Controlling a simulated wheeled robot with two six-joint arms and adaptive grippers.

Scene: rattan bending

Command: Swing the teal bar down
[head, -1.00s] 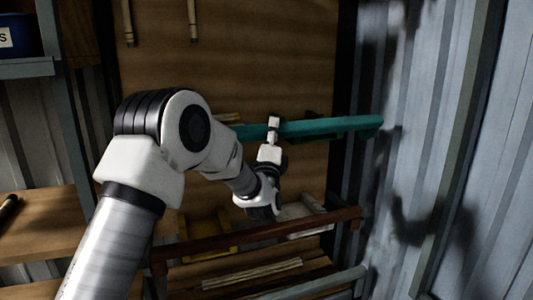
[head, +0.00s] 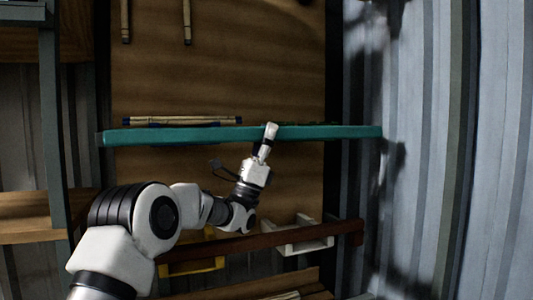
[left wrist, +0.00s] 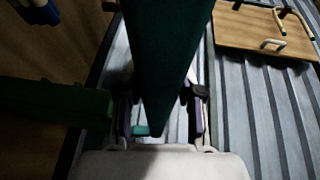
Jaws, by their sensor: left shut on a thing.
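The teal bar (head: 190,135) runs nearly level across the wooden back panel in the head view, its right end by the corrugated wall. It also fills the upper middle of the left wrist view (left wrist: 166,50). My left gripper (head: 268,142) reaches up from below and is shut on the bar, right of its middle. In the left wrist view the fingers (left wrist: 162,118) stand on both sides of the bar. My right gripper is not in view.
Thin rattan poles (head: 180,120) lie just above the bar. Below are a red-brown bar (head: 265,240), a white bracket (head: 302,243) and a yellow bracket (head: 192,268). A corrugated metal wall (head: 430,150) closes off the right. Shelves (head: 30,217) stand at the left.

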